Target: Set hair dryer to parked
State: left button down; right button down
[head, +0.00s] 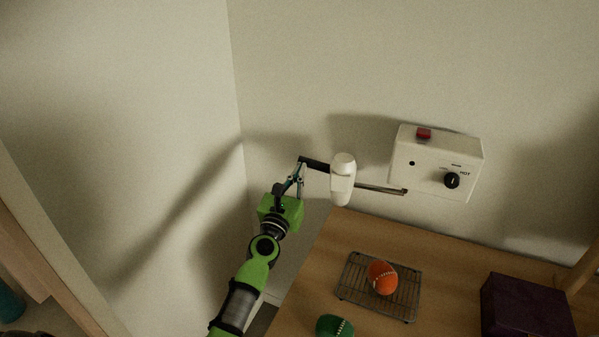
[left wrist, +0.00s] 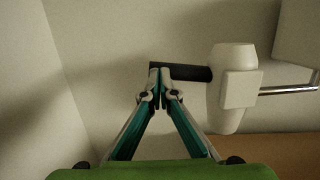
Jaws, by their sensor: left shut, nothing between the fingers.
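The hair dryer has a white body (head: 343,180) and a dark handle or nozzle (head: 316,164) pointing left. It hangs beside a metal arm (head: 380,189) that runs to the right toward the white wall box (head: 436,162). My left gripper (head: 301,163) is shut and empty, its fingertips at the free left end of the dark part. In the left wrist view the closed fingertips (left wrist: 161,70) overlap the left end of the dark part (left wrist: 189,72), beside the white body (left wrist: 228,60); whether they touch it I cannot tell. My right gripper is not in view.
The wall box carries a red switch (head: 424,133) and a black knob (head: 452,180) marked HOT. Below, a wooden counter (head: 340,235) holds a wire rack (head: 360,290) with an orange ball (head: 382,277), a green ball (head: 335,326) and a dark purple box (head: 525,305). A wall stands left.

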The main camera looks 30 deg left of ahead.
pick_arm(q)
jog(key=w+h+b, duration=0.1)
jog(key=b, duration=0.1)
jog(key=w+a+m+h+b, duration=0.1)
jog(key=w, duration=0.1)
jog(key=shift+w+f+b, duration=0.15)
jog(key=shift+w+b, duration=0.15)
jog(key=shift+b, duration=0.1)
jog(key=shift+a+m+h, duration=0.1)
jog(key=shift+m+h, duration=0.2)
jog(key=shift+h, duration=0.1)
jog(key=shift+r, duration=0.45)
jog(key=shift+s+f, duration=0.15)
jog(key=s+f, duration=0.2)
jog(key=s, duration=0.9)
jog(key=shift+s+f, duration=0.25)
jog(key=shift+f, duration=0.05)
